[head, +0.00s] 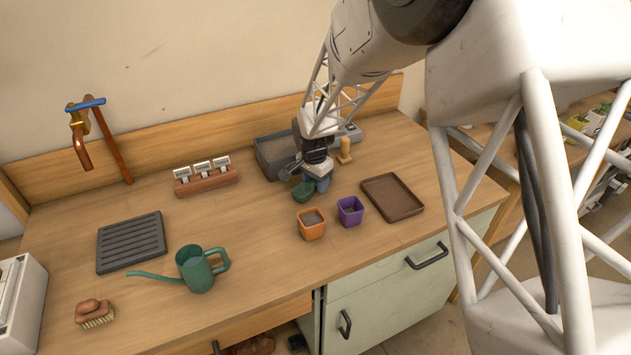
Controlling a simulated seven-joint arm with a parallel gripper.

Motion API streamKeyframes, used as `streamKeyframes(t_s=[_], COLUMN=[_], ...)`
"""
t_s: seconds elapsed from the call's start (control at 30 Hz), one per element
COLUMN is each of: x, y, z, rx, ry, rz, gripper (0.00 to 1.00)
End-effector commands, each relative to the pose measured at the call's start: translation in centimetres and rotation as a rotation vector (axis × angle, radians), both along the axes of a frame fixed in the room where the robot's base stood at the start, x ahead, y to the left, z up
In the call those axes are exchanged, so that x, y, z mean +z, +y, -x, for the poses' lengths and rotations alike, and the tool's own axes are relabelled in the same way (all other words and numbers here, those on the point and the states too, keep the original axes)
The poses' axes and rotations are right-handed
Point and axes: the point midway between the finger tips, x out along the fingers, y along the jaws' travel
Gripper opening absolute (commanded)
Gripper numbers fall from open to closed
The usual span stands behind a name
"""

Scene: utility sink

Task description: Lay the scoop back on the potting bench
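The green scoop (303,192) shows as a small rounded bowl right at the tip of my gripper, in front of the grey soil bin. Its handle is hidden by the gripper. My gripper (319,182) points down over the back middle of the wooden potting bench (245,240), with the scoop's bowl just to its left. The fingers are small and partly covered, so I cannot tell whether they are closed on the handle. I also cannot tell whether the scoop touches the bench top.
An orange pot (311,225) and a purple pot (350,212) stand close in front of my gripper. A brown tray (392,197) lies to the right, the grey soil bin (268,160) behind. A green watering can (197,272) stands front left. The bench's middle left is clear.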

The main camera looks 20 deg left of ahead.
Motion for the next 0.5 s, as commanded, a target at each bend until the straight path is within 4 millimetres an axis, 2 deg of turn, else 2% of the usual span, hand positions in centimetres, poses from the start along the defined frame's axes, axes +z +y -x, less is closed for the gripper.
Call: streamKeyframes(t_s=[0.27,0.5], x=[0.4,2.6], y=[0.0,0.1], z=[0.0,0.1], rx=[0.000,0.000], ry=[0.000,-0.002], rz=[-0.001,-0.001], gripper=[0.50,0.50])
